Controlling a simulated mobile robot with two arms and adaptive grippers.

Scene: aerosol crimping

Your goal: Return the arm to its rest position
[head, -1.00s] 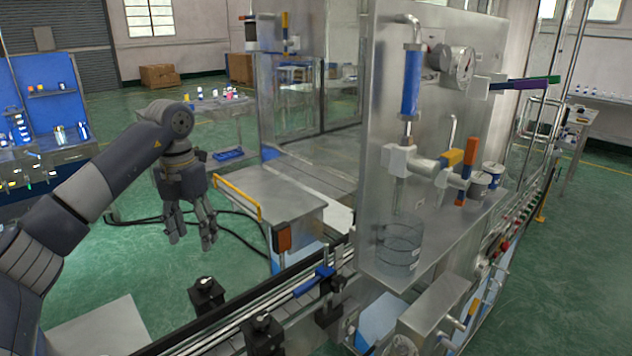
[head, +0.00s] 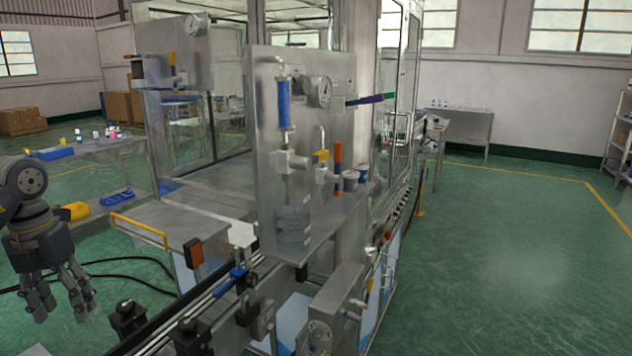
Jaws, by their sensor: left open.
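My left gripper (head: 62,303) hangs at the lower left of the head view, fingers pointing down and spread open. Nothing is between its fingers. It is over the green floor, left of the crimping machine and apart from it. Part of my left arm (head: 22,185) shows at the left edge; the rest of it is cut off. My right arm and gripper are not in view.
The crimping machine (head: 262,120) stands in the middle, with a small metal table (head: 185,222) on its left and a conveyor rail (head: 190,312) in front. Black cables (head: 140,262) lie on the floor near my gripper. The floor (head: 500,260) at right is clear.

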